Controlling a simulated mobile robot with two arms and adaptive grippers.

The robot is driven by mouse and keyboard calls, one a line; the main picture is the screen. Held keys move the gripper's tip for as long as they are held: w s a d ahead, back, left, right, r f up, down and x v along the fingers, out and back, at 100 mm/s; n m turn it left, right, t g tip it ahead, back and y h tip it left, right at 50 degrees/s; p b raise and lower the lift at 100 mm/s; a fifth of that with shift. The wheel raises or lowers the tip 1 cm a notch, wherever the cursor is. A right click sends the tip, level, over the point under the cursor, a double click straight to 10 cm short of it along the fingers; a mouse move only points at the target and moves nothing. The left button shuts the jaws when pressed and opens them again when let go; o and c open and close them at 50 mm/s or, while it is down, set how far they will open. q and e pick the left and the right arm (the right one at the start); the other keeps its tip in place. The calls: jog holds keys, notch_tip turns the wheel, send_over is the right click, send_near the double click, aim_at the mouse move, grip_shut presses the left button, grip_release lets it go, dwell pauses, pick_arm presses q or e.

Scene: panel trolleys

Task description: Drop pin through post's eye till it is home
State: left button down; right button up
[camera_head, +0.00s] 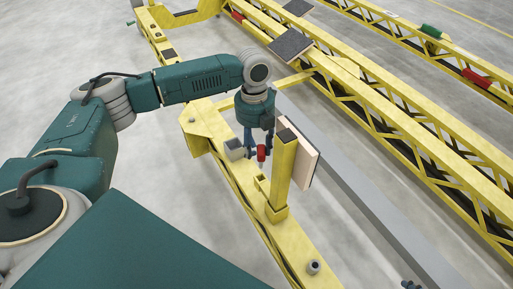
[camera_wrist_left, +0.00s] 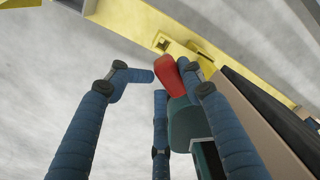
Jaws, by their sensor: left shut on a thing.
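My left gripper (camera_head: 260,150) is shut on the red pin (camera_head: 261,154), just left of the upright yellow post (camera_head: 284,168) in the head view. The pin's lower end hangs above a small yellow bracket (camera_head: 262,184) on the post's left side, apart from it. In the left wrist view, the red pin (camera_wrist_left: 168,76) shows among my blue fingers (camera_wrist_left: 165,85), partly covered by one. Beyond it is a yellow piece with a small opening (camera_wrist_left: 162,42), which looks like the eye. I see no part of the pin in it.
A panel (camera_head: 306,157) stands against the post's right side. The yellow trolley beam (camera_head: 243,180) carries a grey block (camera_head: 234,149) and a round grey fitting (camera_head: 314,267). Yellow trusses (camera_head: 400,120) fill the right. Dark blue tips, perhaps my right gripper (camera_head: 410,285), touch the bottom edge.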

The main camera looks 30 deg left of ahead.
jog(key=w+a+r+t+b, duration=0.1)
jog(key=w+a+t+b, duration=0.1)
jog(key=w, duration=0.3)
pick_arm(q)
jog(key=shift+f+p, duration=0.6)
jog(key=shift+f, duration=1.7)
pick_arm(e)
jog(key=shift+g, duration=0.8)
jog(key=shift+s+d+f, duration=0.3)
jog(key=shift+s, duration=0.45)
jog(key=shift+s+d+f, duration=0.25)
jog(key=shift+s+d, duration=0.05)
jog(key=shift+s, duration=0.4)
jog(key=shift+s+d+f, duration=0.3)
jog(key=shift+s, duration=0.45)
jog(key=shift+s, duration=0.15)
pick_arm(q)
jog(key=shift+p, duration=0.65)
pick_arm(e)
jog(key=shift+s+d+f+g, duration=0.1)
jog(key=shift+s+d+g, duration=0.2)
jog(key=shift+s, duration=0.4)
jog(key=shift+s+d+f+g, duration=0.15)
jog(key=shift+s+g, duration=0.2)
jog(key=shift+s, duration=0.35)
jog(key=shift+s+d+g, duration=0.2)
jog(key=shift+s+g, duration=0.15)
jog(key=shift+s, duration=0.35)
